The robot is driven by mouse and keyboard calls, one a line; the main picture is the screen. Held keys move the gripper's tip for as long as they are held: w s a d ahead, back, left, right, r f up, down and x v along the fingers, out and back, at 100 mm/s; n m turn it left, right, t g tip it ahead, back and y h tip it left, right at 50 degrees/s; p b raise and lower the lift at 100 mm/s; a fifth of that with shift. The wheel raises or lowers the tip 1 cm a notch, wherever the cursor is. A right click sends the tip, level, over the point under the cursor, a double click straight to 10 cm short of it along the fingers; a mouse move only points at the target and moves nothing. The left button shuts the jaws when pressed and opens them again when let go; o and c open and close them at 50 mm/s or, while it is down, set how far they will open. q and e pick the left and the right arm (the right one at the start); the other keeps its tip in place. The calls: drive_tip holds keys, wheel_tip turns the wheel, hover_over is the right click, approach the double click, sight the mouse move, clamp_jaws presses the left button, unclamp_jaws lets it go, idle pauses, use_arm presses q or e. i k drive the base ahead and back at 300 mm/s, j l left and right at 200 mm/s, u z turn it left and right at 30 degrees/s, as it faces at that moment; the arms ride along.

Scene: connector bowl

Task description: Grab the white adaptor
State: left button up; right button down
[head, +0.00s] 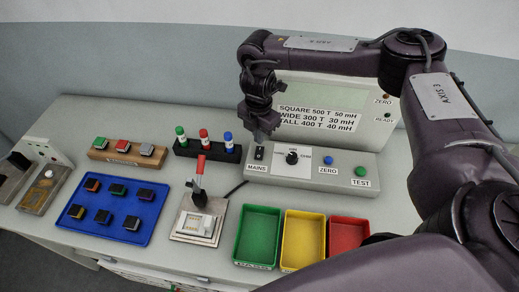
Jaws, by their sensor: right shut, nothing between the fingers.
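No object is clearly recognisable as a white adaptor. A small white block (198,224) sits in the lever fixture (177,236) at the middle front; I cannot tell whether it is the adaptor. My right gripper (262,136) points down at the MAINS switch (259,153) on the grey control box (323,180). It is shut and empty, at or just above the switch; contact cannot be told. It is well behind and to the right of the white block. My left gripper is not in view.
A blue tray (104,233) with several dark blocks lies left of the fixture's red lever (200,165). Green (257,238), yellow (303,241) and red (347,233) bins stand at the front right. Behind are a wooden block rack (118,158) and a black rack (207,153) of capped bottles.

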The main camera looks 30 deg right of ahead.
sight(192, 224)
drive_tip(key=k, duration=1.5)
